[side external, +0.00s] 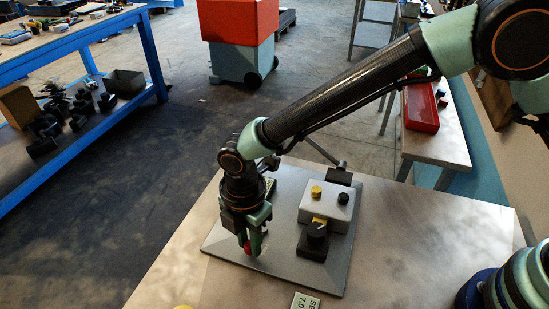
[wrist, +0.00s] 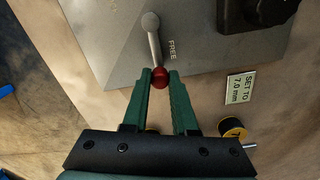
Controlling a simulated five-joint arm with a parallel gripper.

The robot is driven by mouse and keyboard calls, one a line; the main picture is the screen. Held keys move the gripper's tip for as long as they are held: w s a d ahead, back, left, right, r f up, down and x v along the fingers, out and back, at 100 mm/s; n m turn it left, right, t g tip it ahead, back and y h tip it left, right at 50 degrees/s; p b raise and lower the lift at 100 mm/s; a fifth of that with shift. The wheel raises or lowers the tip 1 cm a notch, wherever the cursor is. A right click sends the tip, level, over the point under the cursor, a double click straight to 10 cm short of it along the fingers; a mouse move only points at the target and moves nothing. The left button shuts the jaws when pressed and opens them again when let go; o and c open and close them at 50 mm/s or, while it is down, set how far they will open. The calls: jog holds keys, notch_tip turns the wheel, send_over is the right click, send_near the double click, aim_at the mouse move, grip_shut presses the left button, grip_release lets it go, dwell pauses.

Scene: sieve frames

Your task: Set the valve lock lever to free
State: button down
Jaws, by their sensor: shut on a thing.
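The valve lock lever (wrist: 154,45) is a grey rod with a round pivot end and a red ball knob (wrist: 159,77) at its other end. It lies over a grey base plate (wrist: 85,50), pointing towards my gripper in the wrist view. The printed word FREE (wrist: 171,50) is just right of the rod. Another marking at the upper left is too faint to read. My gripper (wrist: 160,75) is shut on the red knob, with a green finger on each side. In the side view my gripper (side external: 246,243) is low over the plate's left part, and the knob (side external: 252,247) shows partly behind it.
A grey box (side external: 327,207) with a yellow knob (side external: 316,191) and a black knob (side external: 343,198) stands right of my gripper. A "SET TO 7.0 mm" card (wrist: 239,88) lies on the table.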

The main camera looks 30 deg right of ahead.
aim_at(249, 243)
jog(key=shift+r, duration=0.1)
jog(key=c, duration=0.7)
grip_release()
notch_tip(249, 243, up, 12)
